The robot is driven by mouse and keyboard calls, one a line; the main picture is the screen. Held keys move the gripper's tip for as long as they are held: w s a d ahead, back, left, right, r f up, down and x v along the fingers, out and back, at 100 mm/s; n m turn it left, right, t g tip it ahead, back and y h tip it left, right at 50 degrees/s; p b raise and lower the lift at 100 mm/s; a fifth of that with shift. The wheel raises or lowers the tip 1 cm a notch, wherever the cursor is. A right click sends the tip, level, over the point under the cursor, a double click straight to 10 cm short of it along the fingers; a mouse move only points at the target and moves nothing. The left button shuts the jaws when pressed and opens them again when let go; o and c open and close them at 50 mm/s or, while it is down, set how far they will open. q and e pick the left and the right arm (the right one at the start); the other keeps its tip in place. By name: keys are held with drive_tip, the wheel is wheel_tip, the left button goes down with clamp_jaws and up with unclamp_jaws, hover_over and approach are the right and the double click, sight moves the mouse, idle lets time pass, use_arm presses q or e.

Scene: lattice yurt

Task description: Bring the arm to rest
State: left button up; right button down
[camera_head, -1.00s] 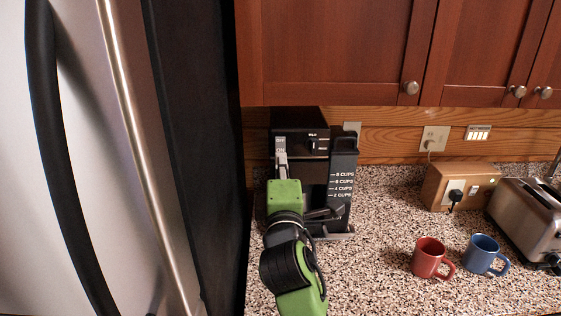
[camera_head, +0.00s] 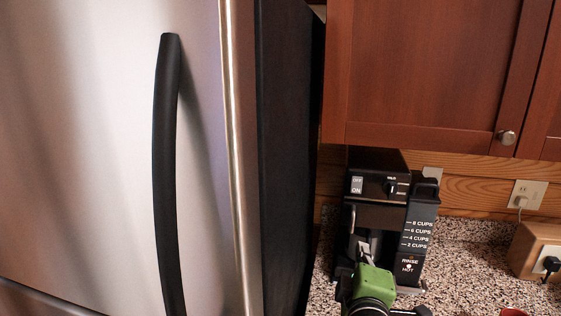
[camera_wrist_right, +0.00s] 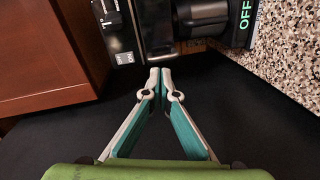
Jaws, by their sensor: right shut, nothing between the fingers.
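My right gripper (camera_head: 366,246) is low in the head view, in front of the black coffee maker (camera_head: 375,188). In the right wrist view its two fingertips (camera_wrist_right: 160,75) meet, with nothing between them. The coffee maker (camera_wrist_right: 158,22) shows at the top of that view, beyond the fingertips; I cannot tell whether they touch it. In the head view the green wrist (camera_head: 372,282) reaches up from the bottom edge, and the rest of the arm is cut off. My left gripper is not in view.
A steel fridge (camera_head: 80,150) with a black handle (camera_head: 168,170) fills the left. A wooden cabinet (camera_head: 420,70) hangs above the speckled counter (camera_head: 470,270). A wooden outlet box (camera_head: 530,250) stands at the right. A red mug's rim (camera_head: 514,312) shows at the bottom edge.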

drive_tip(key=s+d+f+m+g+y, duration=0.1)
drive_tip(key=s+f+m+g, duration=0.25)
drive_tip(key=s+f, duration=0.55)
drive_tip(key=s+d+f+m+g+y, duration=0.1)
drive_tip(key=s+f+m+g, duration=0.4)
drive_tip(key=f, duration=0.8)
drive_tip(key=s+a+f+m+g+y, duration=0.15)
drive_tip(key=s+f, duration=0.25)
drive_tip(key=s, duration=0.5)
drive_tip(key=s+f+m+g+y, duration=0.1)
drive_tip(key=s+f+g, duration=0.25)
drive_tip(key=s, duration=0.65)
drive_tip(key=s+f+b+x, duration=0.1)
drive_tip(key=s+x, duration=0.2)
drive_tip(key=x, duration=1)
drive_tip(key=s+d+b+x, duration=0.1)
drive_tip(key=s+x, duration=0.2)
drive_tip(key=x, duration=1)
drive_tip(key=s+d+f+n+g+b, duration=0.1)
drive_tip(key=s+d+f, duration=0.2)
drive_tip(key=s+f, duration=1.4)
wheel_tip(320, 180, down, 4)
drive_tip(key=shift+r+b, duration=0.2)
drive_tip(key=shift+b, duration=0.2)
drive_tip(key=shift+s+g, duration=0.1)
drive_tip(key=shift+g, duration=0.15)
